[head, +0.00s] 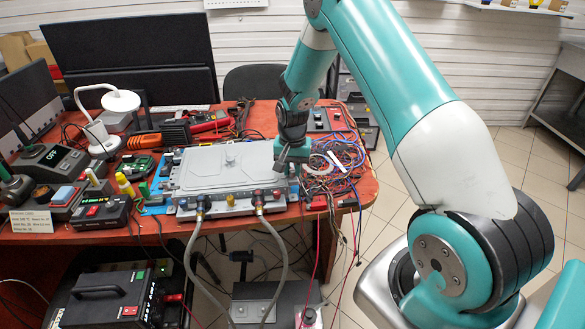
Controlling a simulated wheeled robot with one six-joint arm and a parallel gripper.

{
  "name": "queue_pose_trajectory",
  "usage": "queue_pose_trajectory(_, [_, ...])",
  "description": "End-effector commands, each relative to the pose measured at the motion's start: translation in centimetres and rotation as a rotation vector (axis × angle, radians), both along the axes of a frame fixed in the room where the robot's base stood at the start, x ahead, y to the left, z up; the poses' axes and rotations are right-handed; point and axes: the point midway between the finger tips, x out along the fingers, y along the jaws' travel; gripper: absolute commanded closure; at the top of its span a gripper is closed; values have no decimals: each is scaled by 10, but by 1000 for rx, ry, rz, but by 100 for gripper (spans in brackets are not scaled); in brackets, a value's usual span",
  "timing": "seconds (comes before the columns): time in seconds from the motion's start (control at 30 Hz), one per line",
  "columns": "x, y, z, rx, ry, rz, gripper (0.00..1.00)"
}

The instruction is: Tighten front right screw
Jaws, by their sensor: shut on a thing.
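A grey metal box with a flat ribbed lid (215,165) lies on the red table. Two grey hoses (275,245) hang from fittings on its front face. I cannot tell how far in the screw sits. The other lid screws are too small to make out.
Tangled red and blue cables (340,165) lie right of the box. A white lamp (120,101), a multimeter (205,122) and several devices crowd the left and back of the red table (150,228). A black power unit (115,300) stands low at the front left.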

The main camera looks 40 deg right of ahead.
Motion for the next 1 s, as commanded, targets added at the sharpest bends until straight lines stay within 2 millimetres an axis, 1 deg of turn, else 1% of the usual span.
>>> queue_pose_trajectory(0.27, [2,-2,2,-4,-6,-3,100])
queue_pose_trajectory(0.3, [2,-2,2,-5,-6,-3,70])
queue_pose_trajectory(0.37, [2,-2,1,-4,-6,-2,56])
queue_pose_trajectory(0.4, [1,-1,1,-3,-5,-2,53])
queue_pose_trajectory(0.67, [1,-1,1,-2,-2,0,53])
queue_pose_trajectory(0.77, [1,-1,7,-2,-4,0,53])
queue_pose_trajectory(0.87, [1,-1,21,-3,-6,0,53])
queue_pose_trajectory(0.97, [2,-1,44,-3,-7,0,53])
queue_pose_trajectory(1.0, [2,-1,54,-3,-9,0,53])
